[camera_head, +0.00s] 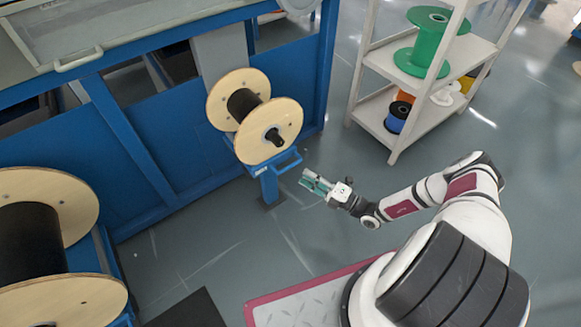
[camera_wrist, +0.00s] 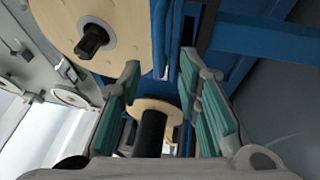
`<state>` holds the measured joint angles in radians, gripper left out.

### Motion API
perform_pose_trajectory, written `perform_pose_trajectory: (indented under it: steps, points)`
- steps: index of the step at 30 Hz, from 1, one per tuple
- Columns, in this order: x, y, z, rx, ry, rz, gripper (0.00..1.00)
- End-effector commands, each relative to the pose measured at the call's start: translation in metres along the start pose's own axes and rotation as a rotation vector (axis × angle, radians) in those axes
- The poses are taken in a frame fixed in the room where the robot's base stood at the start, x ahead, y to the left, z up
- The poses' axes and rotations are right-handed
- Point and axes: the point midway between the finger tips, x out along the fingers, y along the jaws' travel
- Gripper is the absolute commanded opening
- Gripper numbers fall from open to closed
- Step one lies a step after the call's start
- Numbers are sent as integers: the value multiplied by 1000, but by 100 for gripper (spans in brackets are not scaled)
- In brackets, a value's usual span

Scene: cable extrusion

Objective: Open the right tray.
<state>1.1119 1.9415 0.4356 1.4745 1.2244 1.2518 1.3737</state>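My gripper (camera_head: 312,182) is near the middle of the head view, above the floor and just right of a blue stand with a bar handle (camera_head: 285,162). In the wrist view my gripper (camera_wrist: 160,68) has its two teal-padded fingers wide apart with nothing held between them. A grey panel with a light bar handle (camera_head: 78,61) is on top of the blue machine at the upper left. I cannot tell which part is the right tray.
A wooden spool (camera_head: 283,130) with black cable sits over the blue stand. Another large spool (camera_head: 45,190) is at the left. A white shelf rack (camera_head: 397,150) with a green spool (camera_head: 432,40) stands at the upper right. The grey floor (camera_head: 245,240) between is mostly clear.

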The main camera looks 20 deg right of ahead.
Motion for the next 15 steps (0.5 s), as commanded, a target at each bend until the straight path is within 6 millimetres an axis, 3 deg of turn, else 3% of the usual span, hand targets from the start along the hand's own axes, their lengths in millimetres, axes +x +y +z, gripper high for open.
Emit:
perform_pose_trajectory:
  steps: [6, 15]
  points:
    - [43, -1, 0, 0, 2, 1, 31]
    - [75, 0, 0, -1, 1, 0, 31]
